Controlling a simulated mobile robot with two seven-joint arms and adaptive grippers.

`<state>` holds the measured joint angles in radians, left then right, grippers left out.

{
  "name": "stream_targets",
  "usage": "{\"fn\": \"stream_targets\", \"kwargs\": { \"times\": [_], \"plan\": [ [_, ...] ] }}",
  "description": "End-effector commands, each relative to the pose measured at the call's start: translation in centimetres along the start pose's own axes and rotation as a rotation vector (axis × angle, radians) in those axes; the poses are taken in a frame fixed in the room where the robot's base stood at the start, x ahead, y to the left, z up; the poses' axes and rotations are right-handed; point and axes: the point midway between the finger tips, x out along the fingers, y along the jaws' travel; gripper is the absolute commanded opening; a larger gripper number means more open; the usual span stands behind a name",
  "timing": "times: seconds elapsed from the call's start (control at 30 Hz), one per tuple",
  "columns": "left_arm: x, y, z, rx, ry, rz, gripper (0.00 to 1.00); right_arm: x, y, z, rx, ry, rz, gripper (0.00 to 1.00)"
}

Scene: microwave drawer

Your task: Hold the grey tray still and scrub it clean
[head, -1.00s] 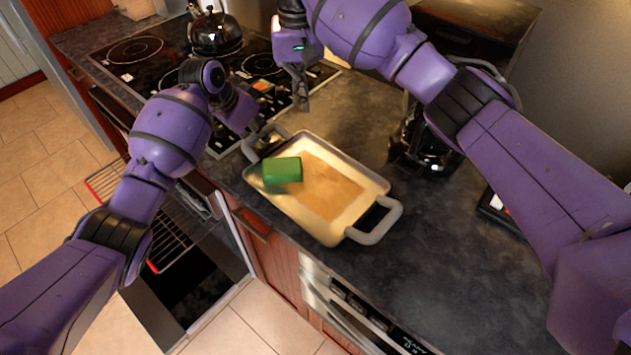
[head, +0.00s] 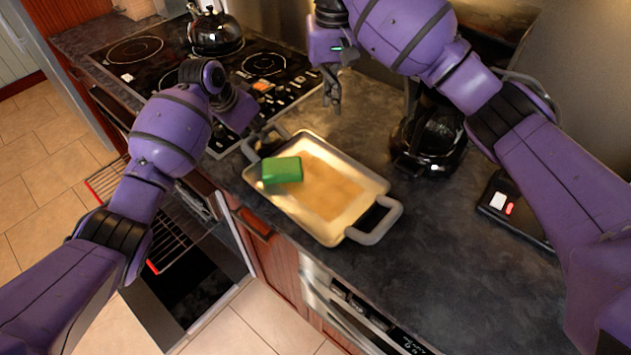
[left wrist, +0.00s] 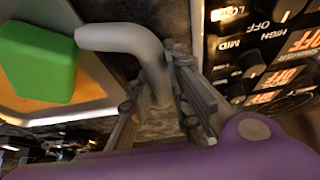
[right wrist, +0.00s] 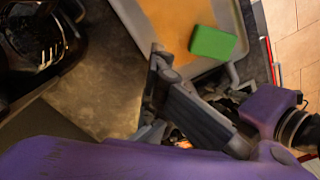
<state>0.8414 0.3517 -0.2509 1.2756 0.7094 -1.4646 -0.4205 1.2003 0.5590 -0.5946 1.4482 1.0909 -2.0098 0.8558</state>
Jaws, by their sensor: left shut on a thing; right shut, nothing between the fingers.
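The grey tray (head: 349,229) lies on the counter, with a brown stain across its pale inside. A green sponge (head: 282,170) rests in the tray at its left end; it also shows in the left wrist view (left wrist: 38,68) and the right wrist view (right wrist: 212,42). My left gripper (left wrist: 160,95) is shut on the tray's grey handle (left wrist: 120,40) at the end near the stove. In the head view that gripper's fingers are mostly hidden by my arm. My right gripper (head: 332,104) is shut and empty, above the counter behind the tray.
The stove (head: 150,70) with a kettle (head: 215,32) is at the back left. A dark coffee maker (head: 430,140) stands right of the tray. A black scale-like device (head: 510,208) lies further right. Below the counter, an oven rack (head: 165,235) sticks out. The counter's front right is clear.

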Motion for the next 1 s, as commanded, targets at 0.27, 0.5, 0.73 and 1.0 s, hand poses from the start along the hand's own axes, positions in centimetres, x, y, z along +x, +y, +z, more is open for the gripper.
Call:
{"fn": "stream_targets", "kwargs": {
  "times": [0.27,0.5,0.73,1.0],
  "plan": [
    [-0.1,0.0,-0.1,0.001,0.002,0.000,0.00,0.0,1.7,0.7,-0.001,0.001,0.000,0.00],
    [-0.1,0.0,-0.1,0.001,0.002,0.000,0.00,-1.7,1.8,0.6,0.000,0.004,0.002,0.00],
    [-0.1,0.0,-0.1,0.001,0.002,0.000,0.00,-4.0,1.7,0.6,0.000,0.004,0.002,0.00],
    [-0.1,0.0,-0.1,0.001,0.002,0.000,0.00,-5.5,1.7,0.7,0.000,0.000,0.000,0.00]
  ]
}}
